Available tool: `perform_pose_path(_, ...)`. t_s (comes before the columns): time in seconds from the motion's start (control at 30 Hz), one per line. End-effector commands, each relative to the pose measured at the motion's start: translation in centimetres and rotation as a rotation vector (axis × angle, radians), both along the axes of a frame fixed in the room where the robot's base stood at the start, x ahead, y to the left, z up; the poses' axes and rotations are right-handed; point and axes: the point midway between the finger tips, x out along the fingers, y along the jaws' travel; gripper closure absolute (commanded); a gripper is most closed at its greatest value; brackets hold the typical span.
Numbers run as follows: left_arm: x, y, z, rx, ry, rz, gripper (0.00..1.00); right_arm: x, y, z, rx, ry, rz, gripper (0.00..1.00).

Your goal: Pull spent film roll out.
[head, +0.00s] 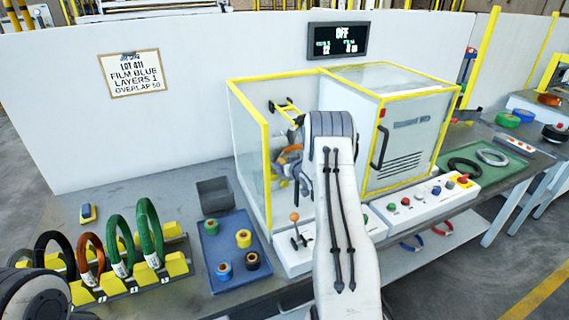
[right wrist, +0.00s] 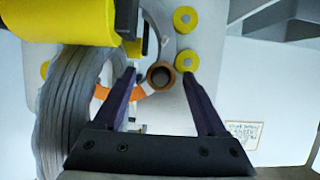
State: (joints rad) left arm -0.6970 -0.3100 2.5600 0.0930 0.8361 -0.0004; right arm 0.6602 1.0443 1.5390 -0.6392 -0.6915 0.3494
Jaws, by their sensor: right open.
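In the right wrist view a small brown tube, apparently the spent film roll's core (right wrist: 161,75), faces me end-on against the grey ring of the wrapping machine. My right gripper (right wrist: 160,83) is open, with one dark finger on each side of the tube; I cannot tell whether either finger touches it. An orange arc (right wrist: 106,93) of the ring lies left of the tube. In the head view my right arm reaches into the open wrapping machine (head: 249,130) and hides most of the gripper and roll. My left gripper is out of view.
A yellow cylinder (right wrist: 60,22) and a grey ribbed bundle (right wrist: 65,120) stand close left of the right gripper. A blue tray (head: 215,240) holds several small rolls, beside a grey bin (head: 214,194). Coils stand in a yellow rack (head: 174,265). The display (head: 338,41) reads OFF.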

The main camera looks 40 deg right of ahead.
Motion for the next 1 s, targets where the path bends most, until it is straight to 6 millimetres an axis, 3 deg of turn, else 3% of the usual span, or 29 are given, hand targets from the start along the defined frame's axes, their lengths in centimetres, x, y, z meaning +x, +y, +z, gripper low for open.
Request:
perform_pose_path(0.17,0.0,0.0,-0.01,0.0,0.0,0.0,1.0,0.0,0.01,-0.02,0.0,0.0,0.0,0.26)
perform_pose_path(0.23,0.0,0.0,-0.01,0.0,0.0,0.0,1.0,-0.01,0.01,-0.02,0.0,0.0,0.0,0.45)
perform_pose_path(0.37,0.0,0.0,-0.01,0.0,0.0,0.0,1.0,-0.02,0.0,-0.01,0.0,0.0,0.0,0.94)
perform_pose_path(0.4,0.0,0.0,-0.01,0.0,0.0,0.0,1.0,-0.02,0.0,-0.01,0.0,0.0,0.0,1.0)
perform_pose_path(0.53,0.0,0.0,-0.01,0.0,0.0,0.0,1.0,-0.03,0.01,-0.03,0.0,0.001,0.0,1.0)
perform_pose_path(0.57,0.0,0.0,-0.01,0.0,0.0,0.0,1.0,-0.04,0.01,-0.04,0.0,0.001,0.0,0.74)
perform_pose_path(0.63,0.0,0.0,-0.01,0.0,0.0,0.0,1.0,-0.04,0.01,-0.04,0.0,0.001,0.0,1.0)
perform_pose_path(1.0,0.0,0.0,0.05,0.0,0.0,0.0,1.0,-0.79,0.15,-0.12,0.001,0.004,0.0,1.0)
